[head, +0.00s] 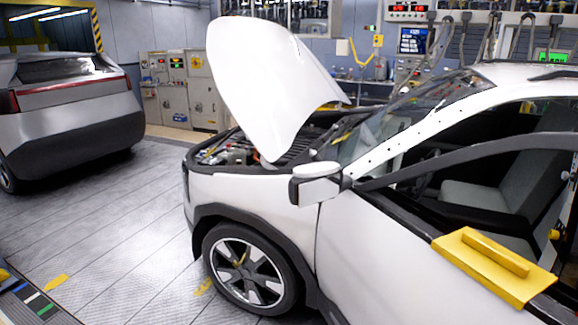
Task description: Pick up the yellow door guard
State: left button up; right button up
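The yellow door guard (478,279) is a flat yellow piece with a raised bar-shaped block along its top. It rests over the sill of the open window on the white car's front door (385,258), at the lower right of the head view. Nothing is seen touching it except the door. Neither of my grippers shows in the head view.
The white car (260,209) has its hood (262,85) raised over the engine bay. Its side mirror (316,184) sticks out left of the guard. A silver car (68,110) stands at the left. The floor (95,235) between them is mostly clear.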

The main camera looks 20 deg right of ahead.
aim_at(511, 277)
jog(key=i+z, duration=0.2)
jog(key=z, duration=0.3)
jog(key=i+j+z, duration=0.2)
jog(key=z, duration=0.3)
jog(key=i+j+z, duration=0.2)
jog(key=z, duration=0.25)
